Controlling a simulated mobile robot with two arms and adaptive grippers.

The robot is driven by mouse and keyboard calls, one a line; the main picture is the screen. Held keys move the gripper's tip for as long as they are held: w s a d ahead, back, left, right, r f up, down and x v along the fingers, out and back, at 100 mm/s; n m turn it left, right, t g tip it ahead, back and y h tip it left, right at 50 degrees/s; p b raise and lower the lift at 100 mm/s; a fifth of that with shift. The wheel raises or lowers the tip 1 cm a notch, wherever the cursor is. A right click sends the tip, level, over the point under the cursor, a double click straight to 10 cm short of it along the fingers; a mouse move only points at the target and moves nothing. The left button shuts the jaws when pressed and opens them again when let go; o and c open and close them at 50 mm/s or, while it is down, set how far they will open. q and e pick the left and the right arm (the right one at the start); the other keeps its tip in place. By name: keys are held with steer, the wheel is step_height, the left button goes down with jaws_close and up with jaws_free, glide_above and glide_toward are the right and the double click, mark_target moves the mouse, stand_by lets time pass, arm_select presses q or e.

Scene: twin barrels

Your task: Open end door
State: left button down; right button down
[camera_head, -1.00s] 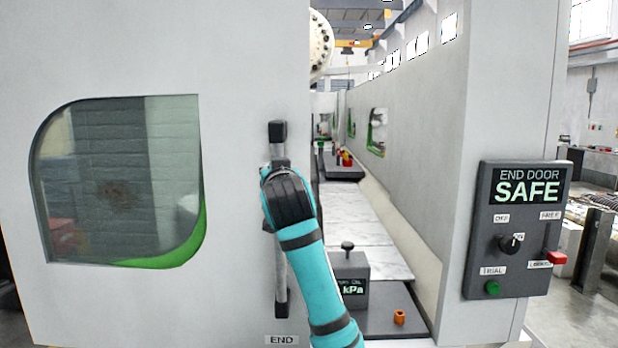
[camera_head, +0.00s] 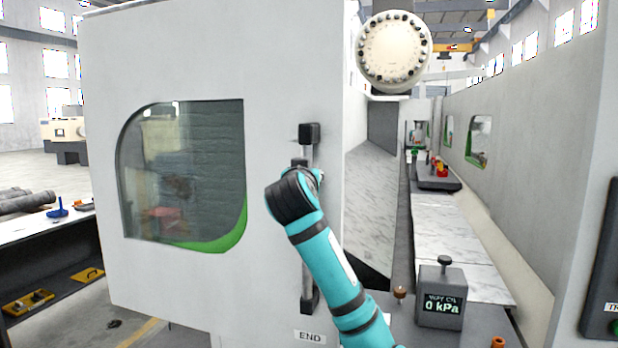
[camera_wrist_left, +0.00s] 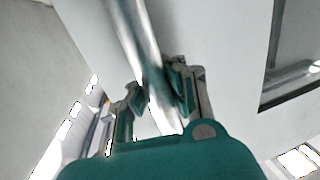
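The end door (camera_head: 275,285) is a white panel with a rounded window, labelled END (camera_head: 310,337). It stands apart from the right-hand wall, leaving a wide gap. Its upright metal handle (camera_head: 308,255), with black end blocks, is near the door's right edge; the handle bar also crosses the left wrist view (camera_wrist_left: 138,40). My left gripper (camera_wrist_left: 160,95) has its fingers on either side of the bar and appears closed on it. In the head view my left wrist hides the fingertips and the handle's middle. My right gripper is not in view.
A grey box reading 0 kPa (camera_head: 441,305) stands inside the opening on a dark bench. A round flanged end (camera_head: 393,50) shows above the gap. The dark control panel (camera_head: 600,275) is cut off at the right. A workbench (camera_head: 40,245) stands at the left.

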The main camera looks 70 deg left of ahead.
arm_select(q)
steer(key=c, duration=1.9)
jaws_free()
steer(key=shift+d+r, duration=0.15)
steer(key=shift+d, duration=0.05)
steer(key=shift+c, duration=0.2)
steer(key=o, duration=0.5)
steer(key=shift+s+d+r, duration=0.35)
steer(key=shift+s+d, duration=0.05)
steer(key=shift+d, duration=0.05)
steer(key=shift+c, duration=0.2)
steer(key=o, duration=0.4)
steer(key=shift+s+d, duration=0.1)
steer(key=shift+s, duration=0.05)
steer(key=shift+c, duration=0.2)
steer(key=v, duration=1.1)
steer(key=shift+d+f, duration=0.2)
steer(key=shift+d, duration=0.05)
steer(key=shift+s, duration=0.1)
